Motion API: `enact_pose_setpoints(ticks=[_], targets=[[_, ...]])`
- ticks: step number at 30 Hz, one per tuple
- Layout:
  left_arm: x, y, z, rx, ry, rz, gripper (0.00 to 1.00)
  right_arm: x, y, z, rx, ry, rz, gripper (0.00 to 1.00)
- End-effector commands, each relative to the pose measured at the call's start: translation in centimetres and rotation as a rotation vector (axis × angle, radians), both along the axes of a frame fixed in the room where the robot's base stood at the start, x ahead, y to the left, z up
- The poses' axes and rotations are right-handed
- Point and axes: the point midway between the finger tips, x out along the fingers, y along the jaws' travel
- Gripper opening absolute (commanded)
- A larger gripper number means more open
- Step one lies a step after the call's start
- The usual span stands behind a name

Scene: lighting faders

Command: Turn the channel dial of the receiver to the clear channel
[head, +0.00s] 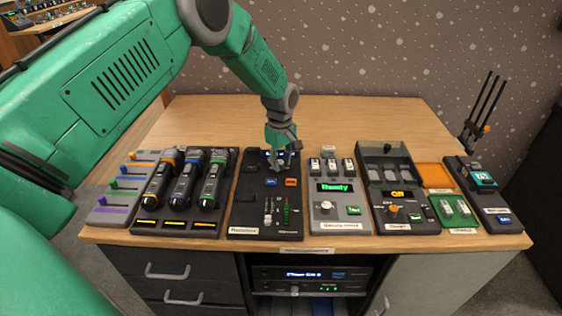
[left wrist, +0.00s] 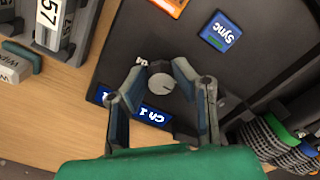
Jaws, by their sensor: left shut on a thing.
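The receiver is a dark panel (head: 240,215) in the middle of the row on the table. Its channel dial (left wrist: 161,86) is a small round light-grey knob with a dark pointer line, seen in the left wrist view. A blue display (left wrist: 151,114) reading "Ch 1" is beside it, partly covered by a finger. My left gripper (head: 282,167) reaches down over the receiver's far part; in the left wrist view its fingers (left wrist: 160,83) are shut on the dial from both sides. In the head view the gripper hides the dial. My right gripper is in neither view.
A blue Sync button (left wrist: 220,32) and an orange button (head: 291,182) lie near the dial. The table behind (head: 350,115) is clear.

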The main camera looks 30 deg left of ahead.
Motion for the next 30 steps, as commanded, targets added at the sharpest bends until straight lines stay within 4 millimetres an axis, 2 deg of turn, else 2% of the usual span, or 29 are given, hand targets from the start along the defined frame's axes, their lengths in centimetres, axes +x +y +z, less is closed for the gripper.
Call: enact_pose_setpoints(ticks=[1, 11, 30], targets=[[0.2, 0.8, 0.0, 0.014, -0.008, -0.005, 0.0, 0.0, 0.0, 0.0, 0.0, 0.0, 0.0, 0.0], [0.2, 0.8, 0.1, 0.02, -0.008, -0.172, 0.0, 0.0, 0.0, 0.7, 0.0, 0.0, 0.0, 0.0], [0.2, 0.5, 0.1, 0.018, -0.008, -0.772, 0.0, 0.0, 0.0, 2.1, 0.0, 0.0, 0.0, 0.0]])
